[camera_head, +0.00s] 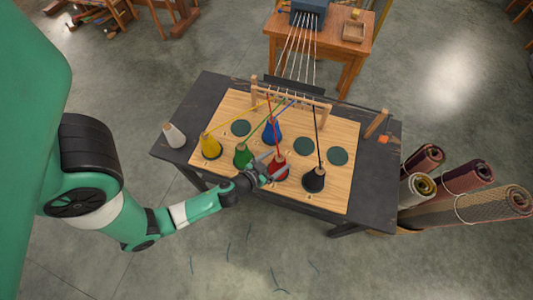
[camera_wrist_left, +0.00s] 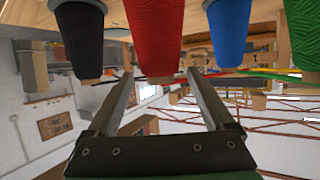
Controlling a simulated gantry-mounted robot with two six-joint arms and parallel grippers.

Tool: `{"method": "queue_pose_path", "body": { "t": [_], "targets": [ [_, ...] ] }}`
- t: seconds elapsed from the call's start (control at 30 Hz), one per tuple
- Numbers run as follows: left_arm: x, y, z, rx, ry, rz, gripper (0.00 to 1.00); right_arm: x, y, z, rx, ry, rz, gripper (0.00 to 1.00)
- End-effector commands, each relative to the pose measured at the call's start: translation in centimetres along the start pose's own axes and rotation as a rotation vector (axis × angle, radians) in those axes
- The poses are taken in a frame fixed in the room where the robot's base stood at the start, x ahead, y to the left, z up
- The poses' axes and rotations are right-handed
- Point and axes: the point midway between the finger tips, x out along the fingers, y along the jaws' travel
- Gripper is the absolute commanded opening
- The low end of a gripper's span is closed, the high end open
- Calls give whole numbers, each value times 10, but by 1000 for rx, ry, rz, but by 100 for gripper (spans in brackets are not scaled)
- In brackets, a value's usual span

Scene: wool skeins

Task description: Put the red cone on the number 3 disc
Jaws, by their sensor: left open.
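The red cone (camera_head: 279,170) stands upright in the front row of the wooden board, between the green cone (camera_head: 242,158) and the black cone (camera_head: 314,181). A red thread rises from its top. My left gripper (camera_head: 272,168) is open at the red cone's left side. In the left wrist view the red cone (camera_wrist_left: 154,38) is just beyond the open fingers (camera_wrist_left: 160,75), with no visible grip. Three dark discs show bare: one at back left (camera_head: 240,128), two at back right (camera_head: 305,146) (camera_head: 337,156). Their numbers are too small to read. My right gripper is not in view.
The blue cone (camera_head: 272,132) stands behind the red one; the yellow cone (camera_head: 211,148) is at the board's left. Threads run to a wooden rack (camera_head: 292,88) at the back. A white cone (camera_head: 174,135) stands on the dark table. Rolled textiles (camera_head: 468,178) are at right.

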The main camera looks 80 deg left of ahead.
Motion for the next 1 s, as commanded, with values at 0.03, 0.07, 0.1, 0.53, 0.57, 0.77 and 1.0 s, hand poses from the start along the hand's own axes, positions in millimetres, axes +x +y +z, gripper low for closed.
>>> {"method": "queue_pose_path", "body": {
  "t": [0.03, 0.07, 0.1, 0.53, 0.57, 0.77, 1.0],
  "targets": [
    [-14, 0, 3, 2, -2, 3, 86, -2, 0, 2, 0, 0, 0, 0],
    [-21, 1, 4, 3, -2, 4, 86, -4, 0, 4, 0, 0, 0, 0],
    [-30, 1, 4, 2, -1, 5, 86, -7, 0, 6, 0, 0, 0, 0],
    [-73, 0, 0, -1, 1, 0, 86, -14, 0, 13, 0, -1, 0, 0],
    [-73, 0, 0, -1, 1, 0, 86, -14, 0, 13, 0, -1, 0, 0],
    [-72, 0, 0, -1, 1, 0, 86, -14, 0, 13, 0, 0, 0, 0],
    [-41, 33, -69, -52, 119, 39, 86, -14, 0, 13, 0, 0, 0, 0]
  ]
}}
